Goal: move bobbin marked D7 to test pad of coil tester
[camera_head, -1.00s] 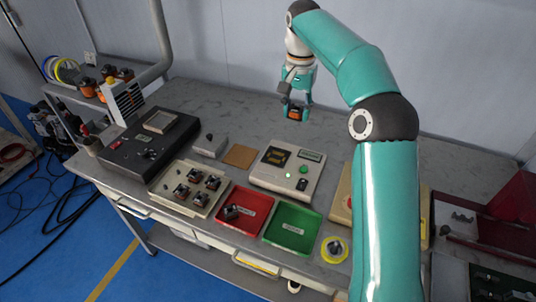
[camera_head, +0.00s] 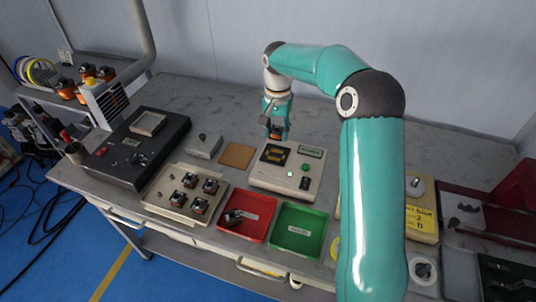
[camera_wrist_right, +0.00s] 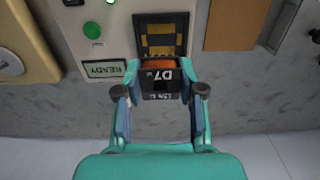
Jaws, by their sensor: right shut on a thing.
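The bobbin marked D7 (camera_wrist_right: 160,78) is dark with an orange winding and white lettering in the right wrist view. My right gripper (camera_wrist_right: 160,95) is shut on it, one finger on each side. In the head view the right gripper (camera_head: 276,127) holds the bobbin above the back left part of the coil tester (camera_head: 262,181). The tester's test pad (camera_head: 274,154) is a dark square with yellowish marks; in the wrist view the pad (camera_wrist_right: 160,35) lies just beyond the bobbin, which partly covers it. I cannot tell whether they touch. My left gripper is not in view.
A tester display (camera_wrist_right: 104,68) reads READY. Left of the tester are a brown square mat (camera_head: 237,156) and a grey block (camera_head: 204,147). In front are a red tray (camera_head: 247,215), a green tray (camera_head: 299,231) and a plate with several bobbins (camera_head: 164,208).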

